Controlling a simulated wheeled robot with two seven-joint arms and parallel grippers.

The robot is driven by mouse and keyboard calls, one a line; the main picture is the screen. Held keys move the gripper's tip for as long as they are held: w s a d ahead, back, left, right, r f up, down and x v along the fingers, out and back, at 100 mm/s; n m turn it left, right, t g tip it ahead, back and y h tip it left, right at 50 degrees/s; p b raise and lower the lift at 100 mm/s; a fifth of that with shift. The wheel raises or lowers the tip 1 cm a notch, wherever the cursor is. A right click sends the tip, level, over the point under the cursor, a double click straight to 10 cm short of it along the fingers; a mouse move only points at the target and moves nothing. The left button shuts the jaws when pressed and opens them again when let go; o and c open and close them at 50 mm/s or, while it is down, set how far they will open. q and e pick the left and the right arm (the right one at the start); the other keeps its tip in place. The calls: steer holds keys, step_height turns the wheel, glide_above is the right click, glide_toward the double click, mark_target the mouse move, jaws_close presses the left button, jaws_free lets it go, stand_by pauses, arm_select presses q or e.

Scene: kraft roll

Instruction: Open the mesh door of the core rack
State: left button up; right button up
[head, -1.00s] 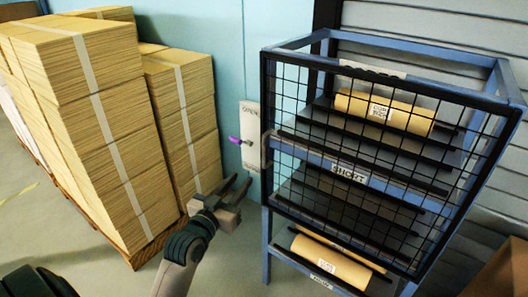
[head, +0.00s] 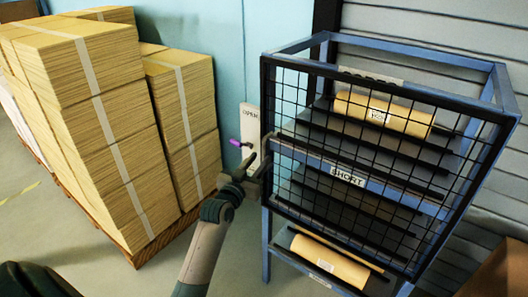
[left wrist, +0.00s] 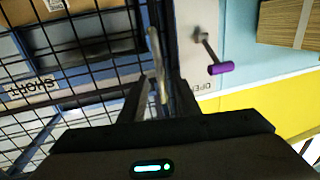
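The core rack (head: 496,95) is a blue frame with dark shelves. Its black mesh door (head: 320,205) lies flat across the front and looks closed. The door's upright pull handle (left wrist: 155,60) is on the door's left edge. My left gripper (head: 257,163) is at that handle. In the left wrist view its fingers (left wrist: 160,98) are apart, with the handle between their tips; I cannot tell whether they touch it. My right gripper is not in view.
A purple-tipped lever (head: 237,143) on a pale plate (head: 250,122) sits just left of the rack. Stacks of strapped sheets (head: 90,110) stand on a pallet at the left. Kraft rolls (head: 390,112) lie on the shelves. A brown box (head: 500,275) is at the lower right.

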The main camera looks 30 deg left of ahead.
mark_target(263, 155)
arm_select(q)
steer(key=shift+w+a+p, duration=0.15)
steer(key=shift+w, duration=1)
steer(key=shift+w+a+p, duration=0.1)
steer(key=shift+w+p, duration=0.05)
steer(key=shift+w, duration=1)
steer(key=shift+c, duration=0.2)
jaws_close()
